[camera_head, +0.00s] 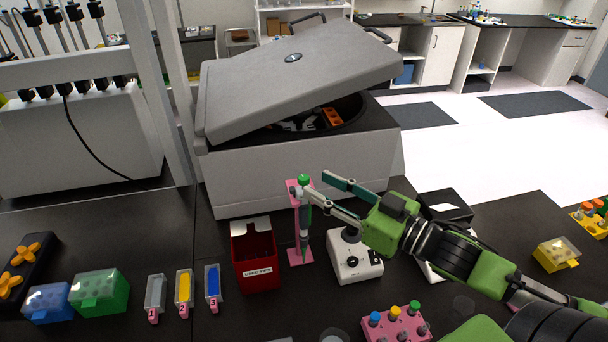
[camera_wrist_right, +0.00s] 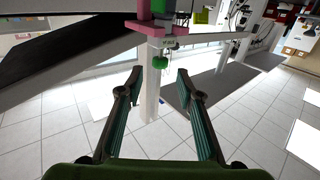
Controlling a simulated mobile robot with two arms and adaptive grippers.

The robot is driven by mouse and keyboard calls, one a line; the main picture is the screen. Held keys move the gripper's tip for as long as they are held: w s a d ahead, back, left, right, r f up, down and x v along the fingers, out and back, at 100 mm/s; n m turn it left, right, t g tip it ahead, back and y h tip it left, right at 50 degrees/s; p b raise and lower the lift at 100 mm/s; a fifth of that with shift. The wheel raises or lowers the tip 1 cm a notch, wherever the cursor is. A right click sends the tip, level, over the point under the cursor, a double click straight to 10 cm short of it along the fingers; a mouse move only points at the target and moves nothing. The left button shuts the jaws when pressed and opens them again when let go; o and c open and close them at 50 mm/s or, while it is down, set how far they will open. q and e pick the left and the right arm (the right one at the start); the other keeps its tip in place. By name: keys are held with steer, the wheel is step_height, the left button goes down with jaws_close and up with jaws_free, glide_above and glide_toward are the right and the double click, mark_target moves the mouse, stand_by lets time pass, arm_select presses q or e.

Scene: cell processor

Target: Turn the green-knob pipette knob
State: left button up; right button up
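The green-knob pipette (camera_head: 304,218) stands upright in a pink stand (camera_head: 299,257) in front of the centrifuge. Its green knob (camera_head: 304,179) is at the top. The right gripper (camera_head: 314,185) comes in from the right, beside the upper part of the pipette, with its two fingers spread. In the right wrist view the green knob (camera_wrist_right: 158,62) shows just beyond the open fingertips (camera_wrist_right: 160,78), near the middle of the gap. Nothing is held between the fingers. I cannot tell whether a finger touches the pipette. The left gripper is not in view.
A large grey centrifuge (camera_head: 290,170) with a raised lid stands behind the pipette. A red tip box (camera_head: 254,258) is close on the left, and a white device (camera_head: 354,262) close on the right. A pink tube rack (camera_head: 395,326) stands at the front.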

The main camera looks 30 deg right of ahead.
mark_target(308, 180)
steer(key=shift+p+x, duration=0.75)
steer(key=shift+x, duration=2.1)
jaws_close()
